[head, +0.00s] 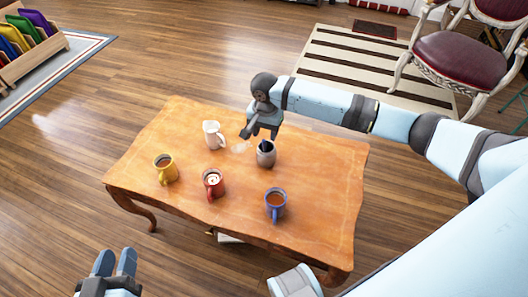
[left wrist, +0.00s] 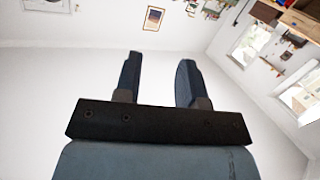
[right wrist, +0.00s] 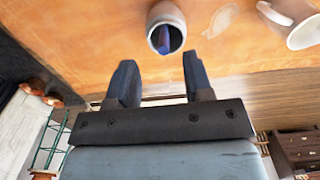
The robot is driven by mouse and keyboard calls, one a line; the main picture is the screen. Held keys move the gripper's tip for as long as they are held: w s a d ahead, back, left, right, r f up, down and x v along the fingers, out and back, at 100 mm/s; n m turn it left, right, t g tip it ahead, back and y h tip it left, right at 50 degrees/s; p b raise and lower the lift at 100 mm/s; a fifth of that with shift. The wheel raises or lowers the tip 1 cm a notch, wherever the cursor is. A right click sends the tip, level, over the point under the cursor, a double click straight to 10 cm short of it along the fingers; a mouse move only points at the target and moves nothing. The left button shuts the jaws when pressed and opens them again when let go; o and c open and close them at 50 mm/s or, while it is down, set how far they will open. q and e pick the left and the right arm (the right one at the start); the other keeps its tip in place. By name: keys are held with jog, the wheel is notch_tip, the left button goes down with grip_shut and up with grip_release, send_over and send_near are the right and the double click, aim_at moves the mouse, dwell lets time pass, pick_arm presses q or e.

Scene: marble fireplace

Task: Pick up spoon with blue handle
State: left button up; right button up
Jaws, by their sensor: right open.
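A grey cup (head: 266,154) stands upright on the wooden table, with a dark blue handle (head: 264,146) showing at its mouth. In the right wrist view the cup (right wrist: 166,14) lies just beyond my fingertips, with the blue handle (right wrist: 164,42) inside its opening. The rest of the spoon is hidden in the cup. My right gripper (head: 262,133) is open and empty, just above and behind the cup. My left gripper (head: 115,261) is open and empty, low at the lower left, away from the table. It also shows in the left wrist view (left wrist: 160,65).
The wooden table (head: 318,190) also holds a white pitcher (head: 213,136), a yellow mug (head: 166,170), a red mug (head: 213,184) and a blue mug (head: 275,204). A pale flat patch (head: 240,147) lies left of the cup. A red chair (head: 455,58) stands at the upper right.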

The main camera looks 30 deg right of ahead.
aim_at(264, 139)
notch_tip(264, 139, down, 2)
jog(key=shift+f+b, duration=0.15)
jog(key=shift+b, duration=0.15)
jog(key=f, duration=0.1)
jog(key=f+b, duration=0.1)
jog(key=f, duration=0.1)
jog(key=f+b, duration=0.1)
jog(key=shift+w+f, duration=0.2)
jog(key=shift+w, duration=0.1)
jog(key=shift+f, duration=0.15)
pick_arm(q)
notch_tip(264, 139, up, 6)
jog(key=d+t+h, duration=0.2)
jog(key=t, duration=0.1)
jog(key=shift+r+h, duration=0.15)
jog(key=shift+h, duration=0.25)
pick_arm(e)
grip_shut()
